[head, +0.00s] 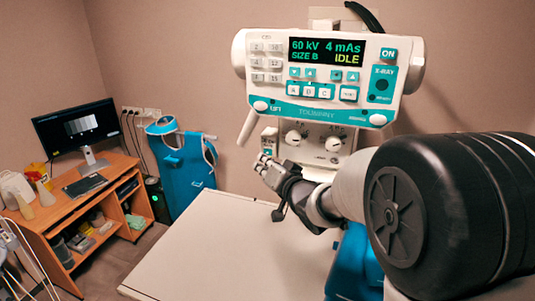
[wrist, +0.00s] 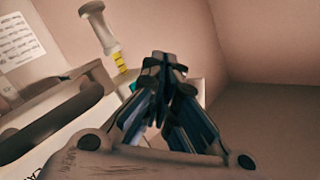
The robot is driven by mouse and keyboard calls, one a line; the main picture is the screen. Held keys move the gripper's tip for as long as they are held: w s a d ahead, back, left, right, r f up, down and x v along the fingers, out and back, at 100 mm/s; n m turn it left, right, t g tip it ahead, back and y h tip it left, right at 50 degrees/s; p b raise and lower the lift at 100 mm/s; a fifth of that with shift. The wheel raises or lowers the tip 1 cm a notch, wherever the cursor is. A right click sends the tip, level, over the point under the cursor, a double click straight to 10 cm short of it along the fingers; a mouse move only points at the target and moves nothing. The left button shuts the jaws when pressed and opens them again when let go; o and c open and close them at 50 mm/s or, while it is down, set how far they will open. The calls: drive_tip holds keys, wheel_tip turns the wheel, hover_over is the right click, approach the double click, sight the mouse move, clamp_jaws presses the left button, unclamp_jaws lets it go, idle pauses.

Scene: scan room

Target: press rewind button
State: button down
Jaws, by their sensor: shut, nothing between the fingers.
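The white X-ray unit (head: 400,62) has a front panel with a dark screen (head: 327,51) reading 60 kV, 4 mAs, SIZE B and IDLE. Below the screen are several teal and white buttons (head: 310,92), and an ON button (head: 389,54) is at the right. I cannot read a rewind label on any button. A small white box with teal marks (head: 268,141) sits under the unit's left side. My gripper (head: 262,164) is shut and empty, just below that small box in the picture; I cannot tell whether they touch. Its closed fingers (wrist: 163,68) show in the wrist view.
Two round knobs (head: 333,144) sit under the panel. A white table (head: 210,240) lies below my arm, its visible top clear. A wooden desk (head: 115,183) with a monitor (head: 77,126) stands left. The wrist view shows a pale handle (wrist: 100,28) near my fingers.

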drive_tip(key=s, duration=0.1)
drive_tip(key=s+a+b, duration=0.1)
drive_tip(key=s, duration=0.1)
drive_tip(key=s+b, duration=0.1)
drive_tip(key=shift+s+a, duration=0.35)
drive_tip(key=shift+s, duration=0.05)
idle(0.4)
